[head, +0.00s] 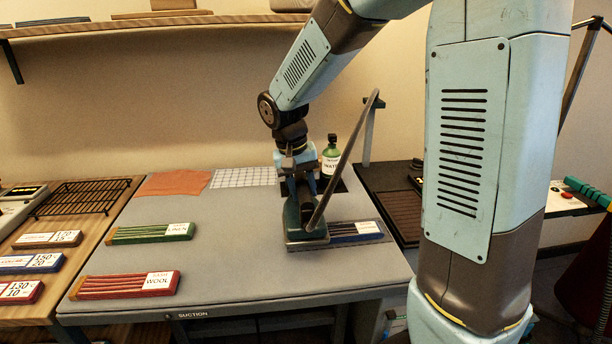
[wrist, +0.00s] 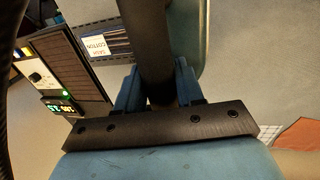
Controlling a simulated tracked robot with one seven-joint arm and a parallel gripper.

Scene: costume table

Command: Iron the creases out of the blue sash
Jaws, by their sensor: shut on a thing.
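In the wrist view the blue fingers of my gripper (wrist: 158,92) flank the handle (wrist: 148,40).
A green linen sash (head: 150,233) and a red wool sash (head: 125,285) lie left. An orange cloth (head: 173,183), checked cloth (head: 243,177) and water bottle (head: 331,157) are at the back. A grey hose (head: 345,155) rises from the iron. The table's middle is clear.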

